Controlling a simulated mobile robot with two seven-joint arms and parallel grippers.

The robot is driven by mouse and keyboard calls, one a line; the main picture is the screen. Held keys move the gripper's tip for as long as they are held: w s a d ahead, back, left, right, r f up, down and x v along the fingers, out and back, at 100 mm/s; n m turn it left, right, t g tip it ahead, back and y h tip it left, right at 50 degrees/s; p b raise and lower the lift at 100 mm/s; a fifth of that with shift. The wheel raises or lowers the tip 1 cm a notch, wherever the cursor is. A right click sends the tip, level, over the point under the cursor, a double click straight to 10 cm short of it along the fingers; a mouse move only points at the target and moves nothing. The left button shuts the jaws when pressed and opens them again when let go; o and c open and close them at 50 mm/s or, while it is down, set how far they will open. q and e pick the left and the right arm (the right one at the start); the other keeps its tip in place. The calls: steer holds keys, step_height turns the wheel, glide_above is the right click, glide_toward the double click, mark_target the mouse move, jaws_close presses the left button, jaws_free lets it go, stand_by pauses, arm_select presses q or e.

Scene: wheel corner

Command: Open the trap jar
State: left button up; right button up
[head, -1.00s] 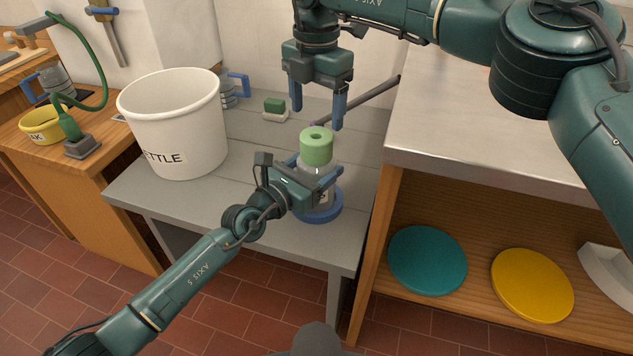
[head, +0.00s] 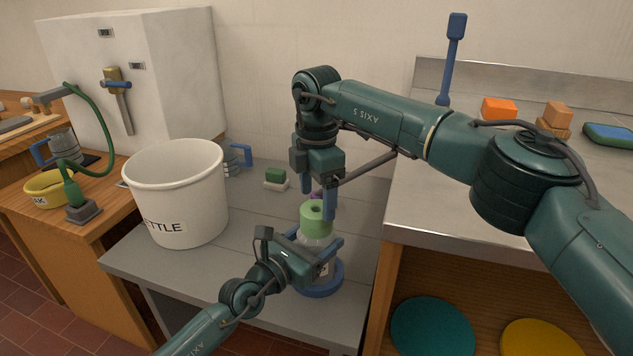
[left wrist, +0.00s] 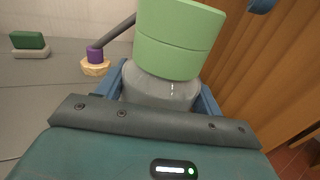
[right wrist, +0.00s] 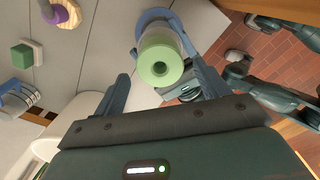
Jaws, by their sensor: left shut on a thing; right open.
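The trap jar (head: 312,268) is clear, with a green lid (head: 316,222) that has a hole in its top, and it stands in a blue ring-shaped base (head: 322,288) on the grey bench. My left gripper (head: 315,243) is shut on the jar body below the lid; the left wrist view shows blue fingers on both sides of the clear jar (left wrist: 160,90). My right gripper (head: 317,203) is open and points down at the lid. In the right wrist view, the lid (right wrist: 160,66) lies between and beyond the fingertips; I cannot tell whether they touch it.
A white bucket (head: 176,190) stands left on the bench (head: 240,222). A green-and-white block (head: 276,178) and a purple-topped knob (right wrist: 62,14) sit behind the jar. A higher metal counter (head: 430,190) rises close on the right, with orange blocks (head: 500,110) at its back.

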mark_target(317, 215)
steer(key=shift+f, duration=2.6)
steer(key=shift+c, duration=0.4)
